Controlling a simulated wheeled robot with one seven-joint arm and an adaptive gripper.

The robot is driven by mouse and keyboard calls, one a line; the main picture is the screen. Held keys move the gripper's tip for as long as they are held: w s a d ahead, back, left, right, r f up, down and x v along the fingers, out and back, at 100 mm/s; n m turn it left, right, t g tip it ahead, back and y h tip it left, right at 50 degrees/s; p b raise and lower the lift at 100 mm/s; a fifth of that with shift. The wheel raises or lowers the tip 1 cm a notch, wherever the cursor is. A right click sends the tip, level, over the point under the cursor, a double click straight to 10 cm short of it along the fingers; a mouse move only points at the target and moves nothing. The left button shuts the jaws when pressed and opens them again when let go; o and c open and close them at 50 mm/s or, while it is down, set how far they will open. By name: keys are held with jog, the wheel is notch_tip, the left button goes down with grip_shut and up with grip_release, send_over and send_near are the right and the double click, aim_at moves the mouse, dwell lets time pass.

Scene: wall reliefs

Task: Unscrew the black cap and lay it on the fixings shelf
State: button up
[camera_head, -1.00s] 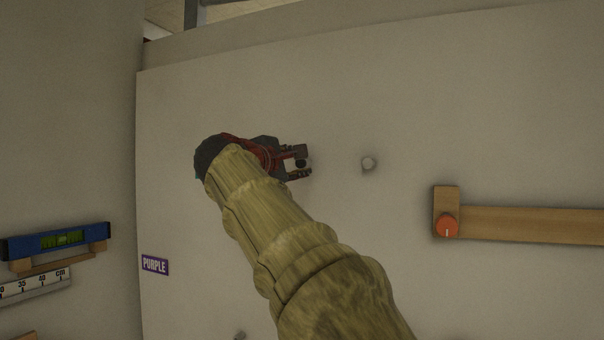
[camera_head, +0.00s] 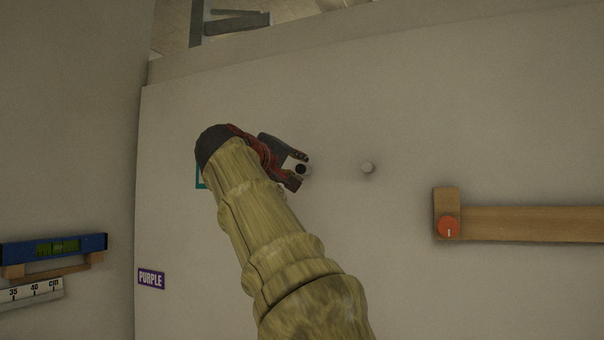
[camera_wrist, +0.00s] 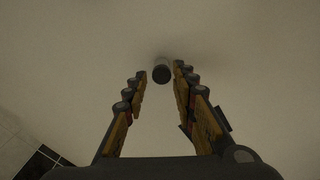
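The black cap (camera_head: 300,169) is a small dark round end on a pale stub that stands out from the wall. It also shows in the wrist view (camera_wrist: 161,74), lying between the fingertips or just beyond them; I cannot tell which. My gripper (camera_head: 298,171) is open, with one finger on either side of the cap. A gap shows between the cap and the left finger in the wrist view (camera_wrist: 159,71); the right finger is close to it. No fixings shelf can be made out for certain.
A wooden bar (camera_head: 530,224) with an orange knob (camera_head: 448,227) is farther right. At left are a blue level (camera_head: 55,248), a ruler (camera_head: 30,291) and a PURPLE label (camera_head: 151,279). A teal edge (camera_head: 201,177) shows behind my arm.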

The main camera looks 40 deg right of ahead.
jog(key=shift+w+f, duration=0.1)
jog(key=c, duration=0.6)
grip_shut()
jog(key=n+p, duration=0.3)
jog(key=n, duration=0.1)
jog(key=shift+f+n, duration=0.1)
jog(key=shift+n, duration=0.5)
jog(key=n+p, duration=0.2)
jog(key=shift+r+p, duration=0.2)
jog(key=shift+p, duration=0.1)
jog(key=n+p, duration=0.1)
jog(key=n, duration=0.1)
jog(key=shift+f+n+p, duration=0.1)
jog(key=shift+n+p, duration=0.2)
jog(key=shift+p, duration=0.05)
jog(key=shift+f+n, duration=0.2)
jog(key=shift+n, duration=0.1)
